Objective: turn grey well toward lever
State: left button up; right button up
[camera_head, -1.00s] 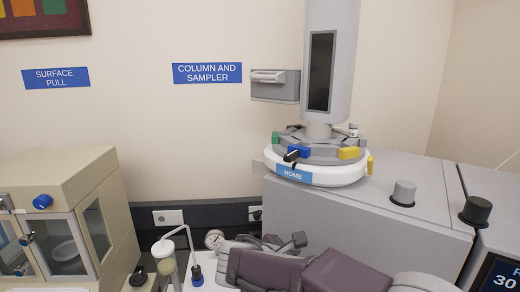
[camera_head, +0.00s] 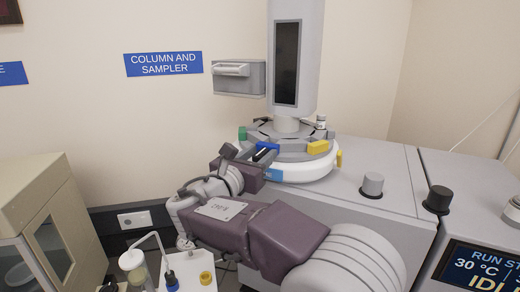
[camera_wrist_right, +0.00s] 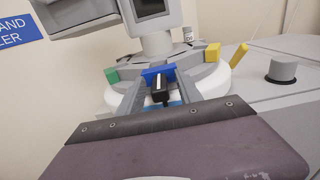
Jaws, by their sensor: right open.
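A round sampler carousel (camera_head: 290,133) has a grey top on a white base (camera_head: 300,172) below the column. Its rim carries a green block (camera_head: 242,133), a blue block (camera_head: 268,147), a yellow block (camera_head: 318,147) and grey segments; I cannot tell which is the grey well. A thin yellow lever (camera_head: 339,158) stands upright at the right edge, also in the right wrist view (camera_wrist_right: 239,55). My right gripper (camera_head: 263,158) is at the carousel's front, open, with its fingers either side of a black handle (camera_wrist_right: 160,90) below the blue block. Contact is unclear. My left gripper is out of view.
A small vial (camera_head: 321,122) stands at the carousel's back right. Grey knob (camera_head: 372,184) and black knob (camera_head: 438,199) rise from the bench top to the right. A cream cabinet (camera_head: 40,215) stands at left. A grey wall box (camera_head: 238,77) hangs left of the column.

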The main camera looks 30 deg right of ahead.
jog(key=shift+w+d, duration=0.1)
jog(key=shift+w, duration=0.05)
jog(key=shift+c, duration=1.2)
grip_shut()
